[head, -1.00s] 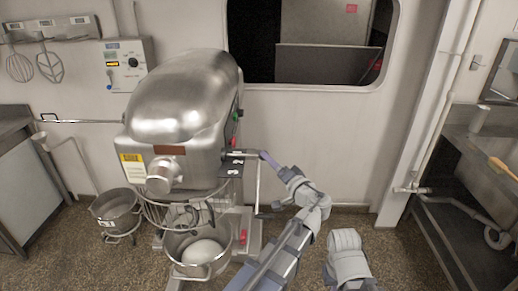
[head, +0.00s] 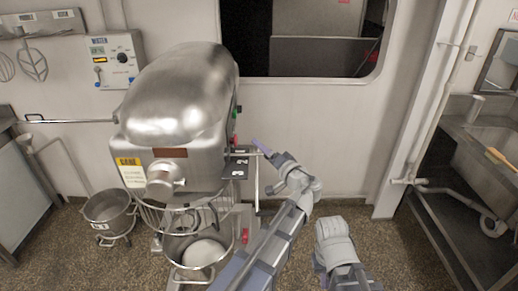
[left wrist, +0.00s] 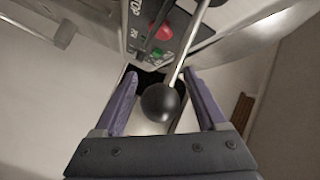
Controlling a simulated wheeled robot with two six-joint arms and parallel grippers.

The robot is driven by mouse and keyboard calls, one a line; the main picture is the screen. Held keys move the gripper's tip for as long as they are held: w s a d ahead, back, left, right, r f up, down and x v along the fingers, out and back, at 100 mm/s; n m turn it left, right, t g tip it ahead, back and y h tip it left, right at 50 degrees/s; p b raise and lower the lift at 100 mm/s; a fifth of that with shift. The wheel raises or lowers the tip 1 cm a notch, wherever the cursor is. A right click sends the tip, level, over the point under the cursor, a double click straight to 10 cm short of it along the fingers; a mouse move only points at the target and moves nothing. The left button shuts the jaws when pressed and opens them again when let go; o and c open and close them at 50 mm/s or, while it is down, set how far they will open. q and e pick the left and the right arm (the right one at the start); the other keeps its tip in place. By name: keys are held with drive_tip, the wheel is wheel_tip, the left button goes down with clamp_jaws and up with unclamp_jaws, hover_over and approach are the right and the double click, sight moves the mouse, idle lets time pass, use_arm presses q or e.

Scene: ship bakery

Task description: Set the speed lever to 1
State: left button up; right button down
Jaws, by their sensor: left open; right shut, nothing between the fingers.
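The big steel mixer (head: 180,95) stands left of centre in the head view. Its speed lever is a thin rod (head: 243,153) at the right side, above a dark plate with white marks (head: 236,171); I cannot read the lever's setting. In the left wrist view the lever's black ball knob (left wrist: 160,102) appears between the open fingers of my left gripper (left wrist: 159,76), with no visible contact. Its metal rod runs up from it. In the head view my left gripper (head: 259,146) is at the lever's end. My right gripper is not in view.
Red and green buttons (left wrist: 163,32) sit by the lever. A steel bowl (head: 193,263) with pale dough stands under the mixer's wire guard. A bucket (head: 108,212) is on the floor at left. A water control box (head: 112,60) hangs on the wall. A sink counter (head: 480,140) is at right.

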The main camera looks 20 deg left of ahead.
use_arm(q)
drive_tip(key=shift+d, duration=0.15)
drive_tip(key=c, duration=0.4)
clamp_jaws()
idle(0.8)
